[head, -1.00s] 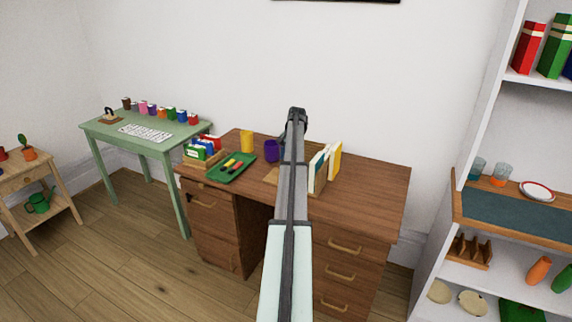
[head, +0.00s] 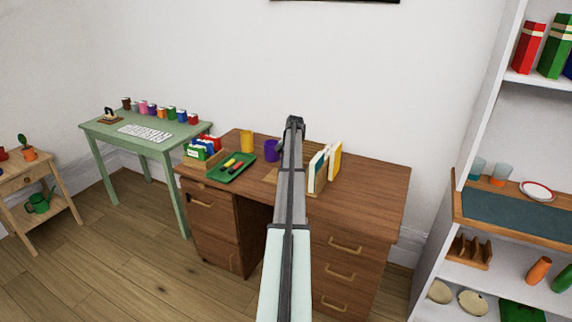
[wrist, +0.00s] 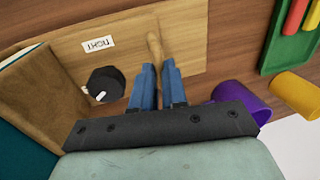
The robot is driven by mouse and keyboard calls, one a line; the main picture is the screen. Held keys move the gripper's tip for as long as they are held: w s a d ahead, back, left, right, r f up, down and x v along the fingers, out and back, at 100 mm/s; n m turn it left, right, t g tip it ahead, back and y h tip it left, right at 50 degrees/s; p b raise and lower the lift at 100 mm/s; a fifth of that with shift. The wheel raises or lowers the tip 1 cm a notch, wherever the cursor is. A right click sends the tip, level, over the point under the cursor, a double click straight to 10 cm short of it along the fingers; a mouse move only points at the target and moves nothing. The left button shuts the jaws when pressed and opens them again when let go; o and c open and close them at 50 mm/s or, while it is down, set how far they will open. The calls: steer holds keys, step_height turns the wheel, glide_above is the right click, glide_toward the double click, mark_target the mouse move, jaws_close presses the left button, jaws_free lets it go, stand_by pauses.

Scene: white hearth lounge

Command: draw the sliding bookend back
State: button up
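The sliding bookend (wrist: 45,75) is a wooden upright at the left of the wrist view, with a book (wrist: 12,58) against its far side. It stands on a pale wooden base (wrist: 200,40). A black round knob (wrist: 104,84) with a white mark sits beside it, near a white label (wrist: 98,43) that seems to read TIGHT. A wooden peg-like handle (wrist: 154,45) runs between my blue fingertips. My gripper (wrist: 157,75) is nearly closed, seemingly shut on this handle; the contact itself is partly hidden. In the head view my arm hides much of the base; books (head: 320,168) show right of it.
On the brown desk (head: 370,190), a purple cup (head: 271,151), a yellow cup (head: 247,141) and a green tray (head: 231,168) with pens stand left of my arm. The desk's right side is clear. A white shelf (head: 487,100) stands farther right.

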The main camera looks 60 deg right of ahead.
jaws_close()
steer(key=shift+w, duration=0.1)
steer(key=w, duration=0.6)
steer(key=o, duration=0.5)
jaws_free()
steer(key=shift+o, duration=0.2)
steer(key=shift+r, duration=0.1)
step_height(320, 180, up, 13)
steer(key=s, duration=0.2)
steer(key=shift+s+r, duration=0.15)
steer(key=shift+s, duration=0.25)
